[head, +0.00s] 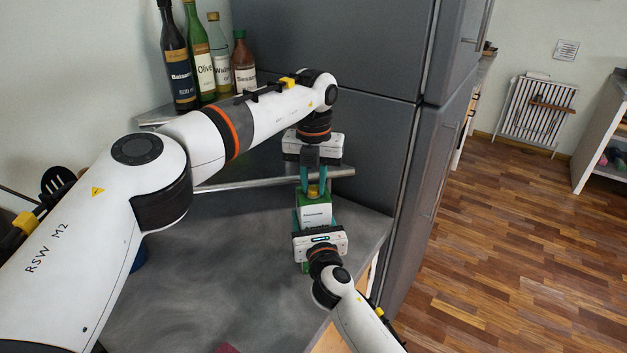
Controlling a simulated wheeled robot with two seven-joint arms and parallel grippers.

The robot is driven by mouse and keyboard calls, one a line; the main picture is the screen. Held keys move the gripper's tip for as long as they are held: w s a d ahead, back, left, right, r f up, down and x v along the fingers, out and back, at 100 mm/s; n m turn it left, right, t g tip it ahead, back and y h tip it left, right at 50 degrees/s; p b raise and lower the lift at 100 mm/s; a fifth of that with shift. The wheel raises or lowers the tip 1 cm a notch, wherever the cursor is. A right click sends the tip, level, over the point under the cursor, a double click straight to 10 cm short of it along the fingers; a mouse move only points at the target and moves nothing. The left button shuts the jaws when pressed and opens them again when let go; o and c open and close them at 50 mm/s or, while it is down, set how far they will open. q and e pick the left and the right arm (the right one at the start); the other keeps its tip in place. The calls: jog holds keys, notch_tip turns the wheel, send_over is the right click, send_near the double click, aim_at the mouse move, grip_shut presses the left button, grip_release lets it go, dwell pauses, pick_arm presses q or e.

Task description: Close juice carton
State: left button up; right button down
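The juice carton (316,213), green and white with a yellow cap (313,190), stands upright near the right edge of the grey counter. My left gripper (313,188) points straight down from above, with its teal fingers on both sides of the cap and seemingly touching it. My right gripper (315,220) comes in from the front, low at the carton, with its fingers along the carton's left and right sides. Its body hides the lower front of the carton, and a bit of green shows below it.
Several bottles (201,60) stand on a raised ledge at the back left. A grey fridge (370,120) rises just behind and right of the counter (220,290). A metal rail (245,184) runs behind the carton. The counter's middle is clear.

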pick_arm(q)
jog(key=o, duration=0.4)
jog(key=shift+o, duration=0.2)
notch_tip(320, 180, up, 8)
jog(key=shift+f, duration=0.25)
pick_arm(e)
jog(key=shift+c, duration=1.2)
grip_release()
jog(key=shift+s, duration=0.1)
pick_arm(q)
jog(key=shift+f, duration=0.1)
pick_arm(e)
jog(key=s+d, duration=0.2)
jog(key=s, duration=0.9)
jog(key=shift+s+d, duration=0.2)
jog(key=shift+s, duration=0.1)
